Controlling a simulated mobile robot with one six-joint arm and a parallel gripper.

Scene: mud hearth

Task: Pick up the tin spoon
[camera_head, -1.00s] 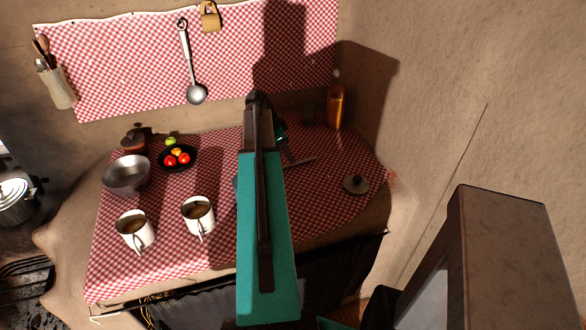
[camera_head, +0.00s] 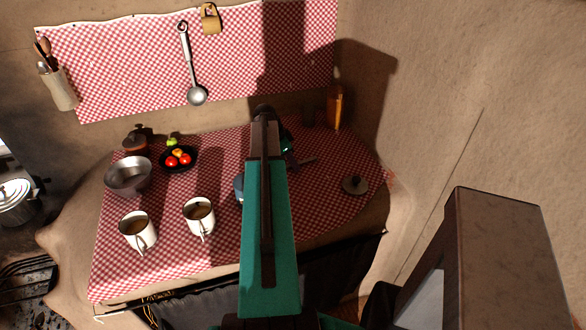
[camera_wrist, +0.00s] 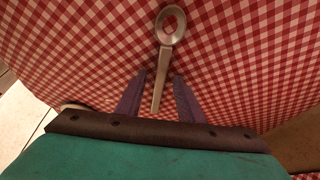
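The tin spoon (camera_wrist: 164,62) lies on the red-checked cloth in the wrist view. Its round bowl is at the top and its handle runs down toward me. My gripper (camera_wrist: 160,77) is open, with one purple finger on each side of the handle. The fingers appear apart from the handle; I cannot tell how high they are above the cloth. In the head view my arm covers most of that spot, and I cannot make out the spoon there.
Two white mugs (camera_head: 138,232) (camera_head: 199,217), a metal bowl (camera_head: 129,177) and a black dish (camera_head: 178,159) of fruit and vegetables stand on the left. A blue item (camera_head: 239,188) is partly behind my arm. A lid (camera_head: 354,185) and a bottle (camera_head: 335,107) are right. A ladle (camera_head: 196,92) hangs behind.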

